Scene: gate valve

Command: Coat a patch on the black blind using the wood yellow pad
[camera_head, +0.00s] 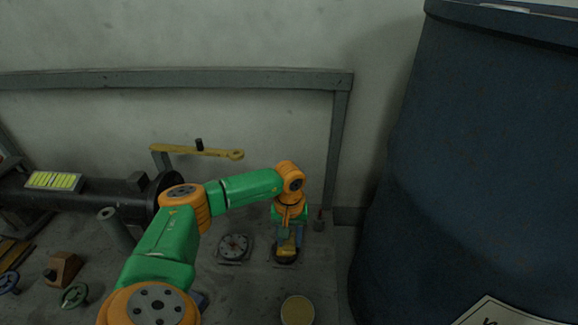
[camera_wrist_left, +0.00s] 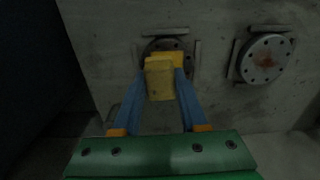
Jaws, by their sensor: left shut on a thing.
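My left gripper (camera_head: 288,236) points down at the end of the green and orange arm. In the left wrist view its blue fingers (camera_wrist_left: 162,100) are shut on the yellow wood pad (camera_wrist_left: 160,82). The pad also shows in the head view (camera_head: 287,247), between the fingers. The black blind (camera_head: 285,261) is a dark round plate, directly below the pad and partly hidden by it. In the left wrist view the blind's bolted rim (camera_wrist_left: 182,45) shows behind the pad. I cannot tell whether pad and blind touch. My right gripper is not in view.
A grey bolted disc (camera_head: 234,246), rust-marked in the wrist view (camera_wrist_left: 264,60), lies beside the blind. A round yellow-topped thing (camera_head: 298,310) is nearer me. A big blue drum (camera_head: 470,170) stands right. A yellow wrench (camera_head: 205,152) and dark pipe (camera_head: 90,203) are left.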

